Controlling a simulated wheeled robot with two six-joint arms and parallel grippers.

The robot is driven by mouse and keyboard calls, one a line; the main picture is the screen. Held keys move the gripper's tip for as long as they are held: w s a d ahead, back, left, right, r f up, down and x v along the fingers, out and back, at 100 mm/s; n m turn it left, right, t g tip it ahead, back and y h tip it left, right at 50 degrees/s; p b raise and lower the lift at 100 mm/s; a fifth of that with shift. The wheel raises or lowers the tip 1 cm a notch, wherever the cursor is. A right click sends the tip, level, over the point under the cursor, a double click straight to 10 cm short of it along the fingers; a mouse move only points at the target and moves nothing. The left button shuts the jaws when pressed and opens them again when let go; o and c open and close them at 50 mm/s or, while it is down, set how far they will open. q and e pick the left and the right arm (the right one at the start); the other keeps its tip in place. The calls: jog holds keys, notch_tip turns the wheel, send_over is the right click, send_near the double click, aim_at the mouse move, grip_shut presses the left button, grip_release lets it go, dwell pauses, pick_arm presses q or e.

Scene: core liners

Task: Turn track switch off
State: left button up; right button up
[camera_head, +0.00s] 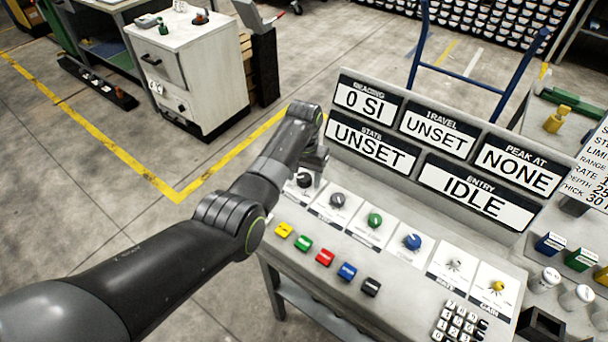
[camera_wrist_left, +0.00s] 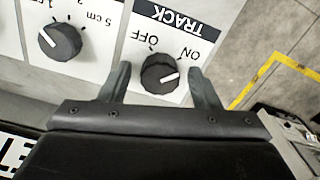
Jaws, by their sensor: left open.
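The TRACK switch is a black ribbed knob (camera_wrist_left: 163,74) on a white plate marked ON and OFF. Its white pointer line lies toward the right, on the ON side, in the left wrist view. My left gripper (camera_wrist_left: 159,70) is open, with one finger on each side of the knob. A gap shows between the fingers and the knob; I cannot tell how far down they reach. In the head view the left gripper (camera_head: 316,162) is over the left end of the panel, by a black knob (camera_head: 305,180). My right gripper is in neither view.
Beside it is another black knob (camera_wrist_left: 60,42) marked in cm. The console (camera_head: 390,250) carries more knobs, several coloured buttons, a keypad (camera_head: 459,322) and display boards (camera_head: 370,102) behind, reading IDLE and UNSET. Floor left of the console is clear.

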pick_arm(q)
jog(key=c, duration=1)
